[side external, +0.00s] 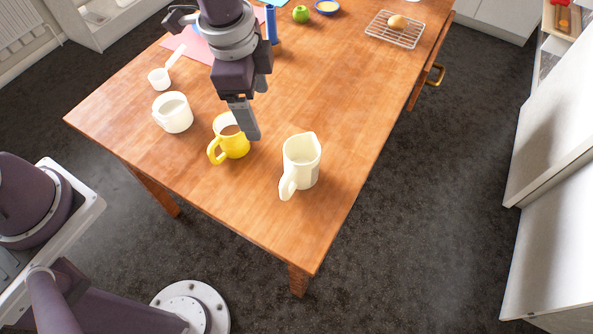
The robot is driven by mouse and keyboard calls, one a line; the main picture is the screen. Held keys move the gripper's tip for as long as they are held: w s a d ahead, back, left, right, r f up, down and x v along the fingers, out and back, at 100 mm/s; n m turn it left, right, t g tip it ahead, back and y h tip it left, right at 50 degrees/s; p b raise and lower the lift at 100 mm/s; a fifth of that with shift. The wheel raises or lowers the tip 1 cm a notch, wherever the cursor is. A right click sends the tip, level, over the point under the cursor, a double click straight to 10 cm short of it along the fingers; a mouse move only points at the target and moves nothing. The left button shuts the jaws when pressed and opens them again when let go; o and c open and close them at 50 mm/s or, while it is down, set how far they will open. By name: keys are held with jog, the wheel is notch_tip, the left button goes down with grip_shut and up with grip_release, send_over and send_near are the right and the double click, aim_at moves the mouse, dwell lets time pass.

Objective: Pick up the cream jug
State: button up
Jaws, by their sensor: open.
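The cream jug (304,160) stands upright near the front right edge of the wooden table, its handle toward the front left and its spout at the far rim. My gripper (247,120) points down, open, to the left of the jug and apart from it. Its fingers show beside and partly in front of a yellow mug (228,143), hiding part of that mug's rim. I cannot tell whether they touch it. Nothing shows held between the fingers.
A white cup (173,113) and a white scoop (159,79) stand left of the yellow mug. A blue cylinder (271,24), green apple (300,14) and wire rack (394,31) are farther back. The wooden table (345,95) is clear behind the jug.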

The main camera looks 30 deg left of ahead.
aim_at(286, 176)
jog(key=d+f+m, duration=0.1)
jog(key=d+f, duration=0.1)
jog(key=f, duration=0.3)
jog(key=s+d+f+m+g, duration=0.1)
jog(key=d+f+m, duration=0.1)
jog(key=f, duration=0.2)
jog(key=d+f+m, duration=0.1)
jog(key=d+f, duration=0.1)
jog(key=f, duration=0.3)
jog(key=shift+s+d+f+m+g, duration=0.25)
jog(key=shift+f+m+g, duration=0.05)
jog(key=f, duration=0.7)
jog(key=shift+w, duration=0.3)
jog(key=shift+r, duration=0.1)
grip_shut()
